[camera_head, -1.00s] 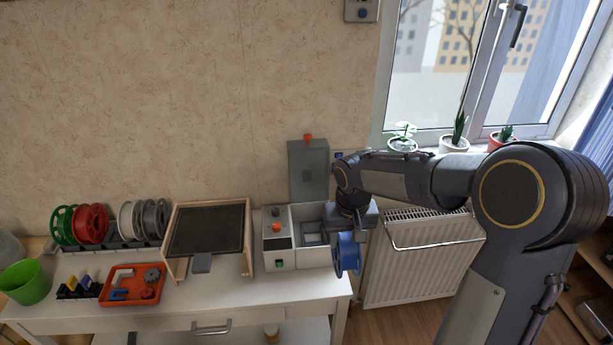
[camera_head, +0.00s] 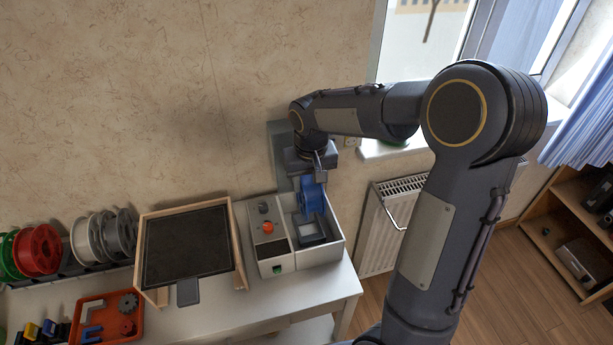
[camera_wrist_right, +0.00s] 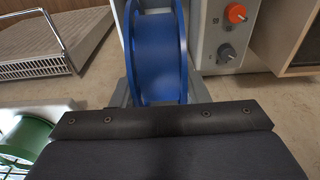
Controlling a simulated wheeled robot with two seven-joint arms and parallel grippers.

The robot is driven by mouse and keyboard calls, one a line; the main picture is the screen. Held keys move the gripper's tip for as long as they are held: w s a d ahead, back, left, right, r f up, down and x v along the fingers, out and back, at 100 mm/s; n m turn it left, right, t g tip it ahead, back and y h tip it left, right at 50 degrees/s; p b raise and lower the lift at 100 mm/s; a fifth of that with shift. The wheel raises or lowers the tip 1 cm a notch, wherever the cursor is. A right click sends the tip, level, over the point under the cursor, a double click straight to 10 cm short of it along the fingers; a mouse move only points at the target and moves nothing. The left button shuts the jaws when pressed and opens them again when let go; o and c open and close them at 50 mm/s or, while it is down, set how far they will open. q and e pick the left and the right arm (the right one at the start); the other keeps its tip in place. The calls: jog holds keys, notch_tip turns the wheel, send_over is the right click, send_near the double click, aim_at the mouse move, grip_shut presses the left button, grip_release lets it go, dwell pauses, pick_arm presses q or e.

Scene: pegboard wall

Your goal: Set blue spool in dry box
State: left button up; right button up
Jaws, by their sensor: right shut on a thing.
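The blue spool (camera_head: 312,195) hangs upright below my right gripper (camera_head: 314,172), which is shut on it. The spool is over the open compartment of the white dry box (camera_head: 333,247), near its back part. I cannot tell whether it touches the box. The dry box's grey lid (camera_head: 281,150) stands open at the back. In the right wrist view the blue spool (camera_wrist_right: 158,55) fills the upper middle, in front of the box's panel with an orange knob (camera_wrist_right: 236,13). My left gripper is not in view.
A wooden frame with a dark panel (camera_head: 187,244) stands left of the box. Several other spools, including a red one (camera_head: 37,250), stand in a rack at the far left. An orange tray (camera_head: 110,318) holds small parts. A radiator (camera_head: 385,225) is right of the table.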

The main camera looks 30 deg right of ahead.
jog(key=shift+f+b, duration=3.2)
jog(key=shift+f, duration=1.15)
jog(key=o, duration=1.2)
jog(key=shift+r, duration=0.1)
jog(key=r, duration=0.5)
jog(key=s+r, duration=0.1)
jog(key=r, duration=0.1)
jog(key=shift+a+r, duration=0.15)
jog(key=shift+r, duration=0.1)
